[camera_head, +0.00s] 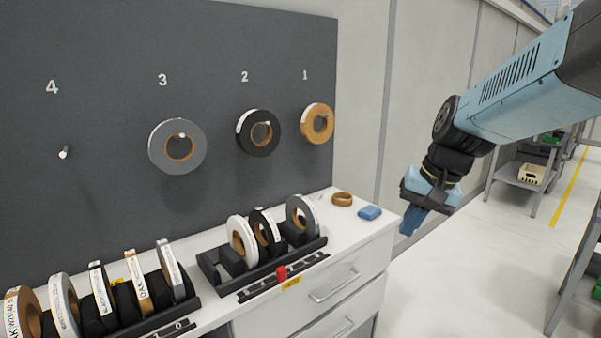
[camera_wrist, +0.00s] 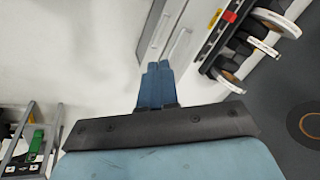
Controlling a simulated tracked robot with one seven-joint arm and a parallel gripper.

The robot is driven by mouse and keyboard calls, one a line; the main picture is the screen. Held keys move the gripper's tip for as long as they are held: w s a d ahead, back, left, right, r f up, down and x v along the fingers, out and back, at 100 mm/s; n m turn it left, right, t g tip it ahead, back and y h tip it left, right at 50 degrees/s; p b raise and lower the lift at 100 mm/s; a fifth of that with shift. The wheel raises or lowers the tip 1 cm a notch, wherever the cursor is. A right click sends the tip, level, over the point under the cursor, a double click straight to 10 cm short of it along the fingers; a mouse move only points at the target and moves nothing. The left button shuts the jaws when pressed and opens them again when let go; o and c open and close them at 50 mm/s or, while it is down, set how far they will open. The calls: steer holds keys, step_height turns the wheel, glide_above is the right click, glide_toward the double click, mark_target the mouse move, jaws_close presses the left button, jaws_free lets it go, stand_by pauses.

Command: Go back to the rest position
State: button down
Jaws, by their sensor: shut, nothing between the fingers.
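My gripper (camera_head: 411,224) hangs to the right of the white counter in the head view, out over open floor, its fingers pointing down. In the wrist view its blue fingers (camera_wrist: 157,66) are together, with nothing between them. My arm reaches in from the upper right. The dark pegboard (camera_head: 110,60) carries a grey roll (camera_head: 160,132) at number 3, a black roll (camera_head: 247,149) at number 2 and a tan roll (camera_head: 308,115) at number 1. The peg (camera_head: 64,152) at number 4 is bare.
The white counter (camera_head: 375,229) holds two black racks with several edge-band rolls, a small brown ring (camera_head: 342,199) and a blue block (camera_head: 369,213). Drawers (camera_head: 338,285) face the front. Grey shelves (camera_head: 512,180) stand at the right. The floor between is clear.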

steer(key=s+d+r+n+t+h, duration=0.2)
steer(key=s+r+n+t, duration=0.1)
steer(key=s, duration=0.6)
steer(key=shift+s+d+r+h, duration=0.15)
steer(key=shift+s+r+h, duration=0.1)
steer(key=shift+r+h, duration=0.15)
